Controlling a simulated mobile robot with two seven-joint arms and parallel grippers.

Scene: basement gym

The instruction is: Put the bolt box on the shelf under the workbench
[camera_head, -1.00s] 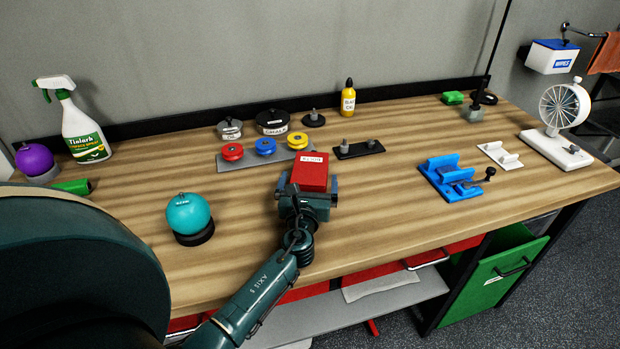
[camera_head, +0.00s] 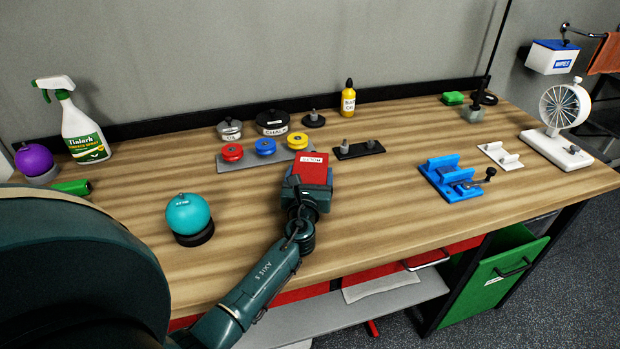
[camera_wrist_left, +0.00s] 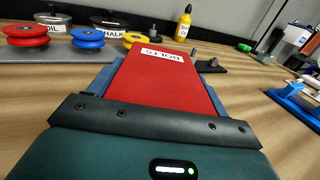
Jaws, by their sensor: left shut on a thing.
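The bolt box is a red box (camera_head: 311,170) with a white label on top, over the middle of the workbench (camera_head: 370,215). My left gripper (camera_head: 305,187) is shut on it from the front side. The red box also fills the middle of the left wrist view (camera_wrist_left: 165,85), with its label at the far end. I cannot tell whether the box touches the bench top. The grey shelf under the workbench (camera_head: 400,301) shows below the front edge, partly hidden by my left arm and the bench. My right gripper is not in view.
A teal ball (camera_head: 188,214) on a black base stands left of my left arm. Red, blue and yellow discs (camera_head: 265,147) stand on a grey plate behind. A blue fixture (camera_head: 450,178) lies to the right. A grey-white item (camera_head: 380,286) lies on the shelf.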

